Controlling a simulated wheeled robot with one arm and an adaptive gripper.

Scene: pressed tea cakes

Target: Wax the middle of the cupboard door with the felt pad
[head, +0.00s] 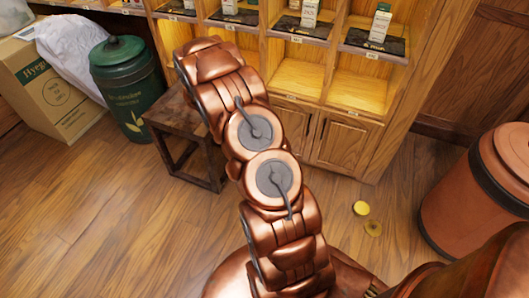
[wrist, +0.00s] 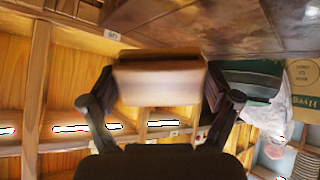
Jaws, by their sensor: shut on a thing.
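The cupboard doors (head: 342,145) are wooden, low in the shelf unit at the back of the head view. They look closed, and my copper arm hides part of the left one. My gripper (wrist: 160,82) shows in the wrist view with its two dark fingers on either side of a block-shaped pad (wrist: 158,86), brown above and pale below. It is shut on this pad, which I take for the felt pad. The pad's far face is hidden, and I cannot tell whether it touches anything. In the head view my gripper is hidden behind my arm.
A dark wooden stool (head: 185,128) stands left of my arm, beside a green lidded bin (head: 126,88) and a cardboard box (head: 45,88). A terracotta-coloured barrel (head: 465,200) stands at the right. A yellow disc (head: 361,208) and a duller one (head: 373,229) lie on the floor.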

